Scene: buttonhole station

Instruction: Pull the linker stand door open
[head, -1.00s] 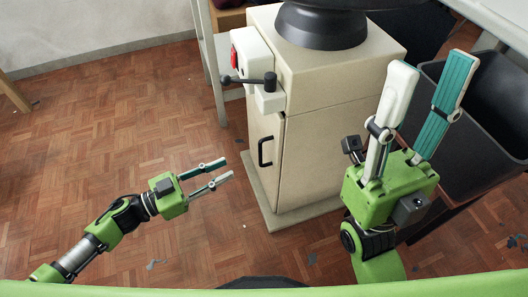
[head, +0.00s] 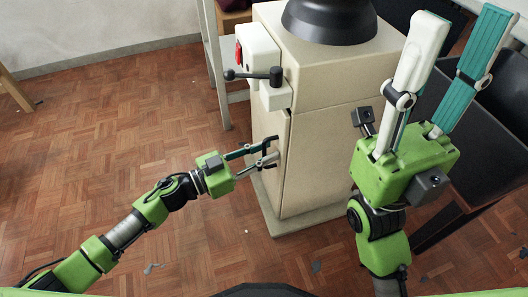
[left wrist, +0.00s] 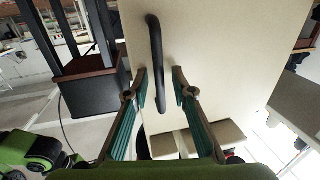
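The linker stand (head: 330,150) is a cream cabinet. Its door (head: 274,122) is the face turned to the left and looks closed. A black bar handle stands on it; my left gripper (head: 276,147) partly hides it in the head view. In the left wrist view the handle (left wrist: 157,70) runs between the two fingertips of my left gripper (left wrist: 159,78), with a gap visible on each side. The left gripper is open around the handle. My right gripper (head: 463,20) is open and empty, pointing up at the stand's right.
A black crank lever (head: 252,75) and a white box with a red part (head: 239,52) stick out above the door. A black bin (head: 455,150) is behind my right gripper. The parquet floor (head: 110,130) left of the stand is clear.

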